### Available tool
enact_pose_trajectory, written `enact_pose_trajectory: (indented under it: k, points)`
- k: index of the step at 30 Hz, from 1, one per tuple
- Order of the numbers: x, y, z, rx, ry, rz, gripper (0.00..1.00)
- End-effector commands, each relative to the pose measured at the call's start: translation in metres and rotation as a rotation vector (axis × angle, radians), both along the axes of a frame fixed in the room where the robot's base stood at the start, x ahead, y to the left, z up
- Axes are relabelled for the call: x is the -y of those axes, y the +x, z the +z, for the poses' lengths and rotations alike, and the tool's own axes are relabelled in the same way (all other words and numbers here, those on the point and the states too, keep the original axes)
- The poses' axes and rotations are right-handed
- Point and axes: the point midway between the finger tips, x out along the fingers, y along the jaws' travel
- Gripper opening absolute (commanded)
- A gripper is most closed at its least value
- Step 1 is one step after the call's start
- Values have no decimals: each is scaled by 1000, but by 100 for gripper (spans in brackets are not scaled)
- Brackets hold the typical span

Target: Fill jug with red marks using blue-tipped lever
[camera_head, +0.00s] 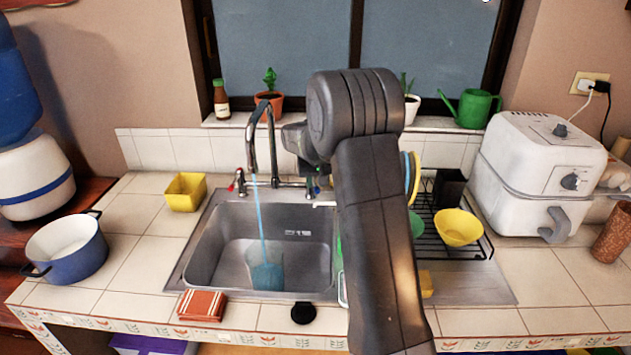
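The jug (266,276) stands in the sink basin (205,255), looks bluish and see-through, and shows no clear red marks at this size. A blue water stream (260,215) runs from the tap spout (252,160) down into the jug. The red-tipped lever (233,185) is at the left of the tap. The blue-tipped lever (313,188) is at the right, partly hidden. My gripper (318,177) is at or very near the blue-tipped lever, mostly behind my arm. Its fingers are too small and covered to read, and I cannot tell if it touches the lever.
My arm covers the sink's right side. A drying rack (468,235) with a yellow bowl (458,228) is right of it. A yellow container (185,192), a blue pot (68,250) and a folded red cloth (202,305) stand left and front. Potted plants line the sill.

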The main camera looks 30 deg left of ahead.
Motion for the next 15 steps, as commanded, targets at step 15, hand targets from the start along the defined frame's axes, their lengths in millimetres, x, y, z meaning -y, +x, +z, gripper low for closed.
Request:
enact_pose_trajectory:
  k: [15]
  points:
    - [4,-4,15,1,2,-1,35]
